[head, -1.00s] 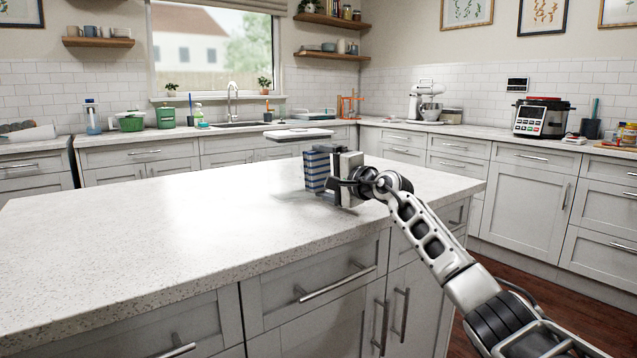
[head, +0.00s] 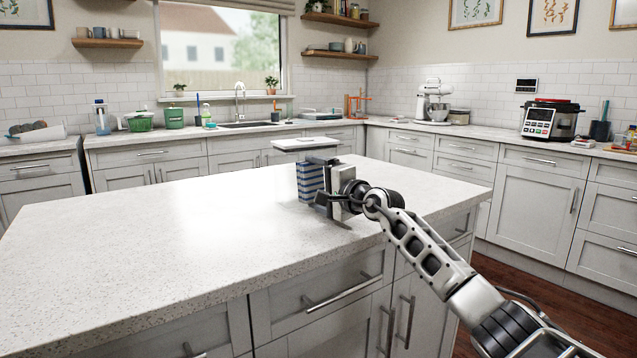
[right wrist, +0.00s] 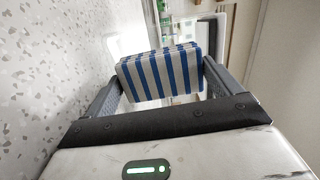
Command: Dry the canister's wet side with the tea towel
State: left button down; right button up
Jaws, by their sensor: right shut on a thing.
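The tea towel (head: 310,182) is a folded blue-and-white striped block over the island's far right part. My right gripper (head: 325,190) is shut on it; the right wrist view shows the striped towel (right wrist: 160,75) between both fingers. I cannot tell whether its lower edge touches the worktop. A green lidded canister (head: 174,118) stands on the back counter left of the sink, far from my gripper. No wet side can be made out on it. My left gripper is not in view.
The speckled island worktop (head: 150,230) is bare to the left of the towel. A flat white-topped slab (head: 300,143) shows just behind the towel. A green tub (head: 140,122) and a bottle (head: 102,117) stand on the back counter.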

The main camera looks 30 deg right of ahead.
jog(key=shift+s+d+r+p, duration=0.1)
jog(key=shift+s+p, duration=0.5)
jog(key=shift+p, duration=0.05)
jog(key=s+p, duration=0.1)
jog(key=s, duration=0.1)
jog(key=shift+s+p, duration=0.3)
jog(key=shift+p, duration=0.1)
jog(key=shift+s+p, duration=0.45)
jog(key=shift+s, duration=0.65)
jog(key=shift+s+p, duration=0.3)
jog(key=shift+s, duration=1.2)
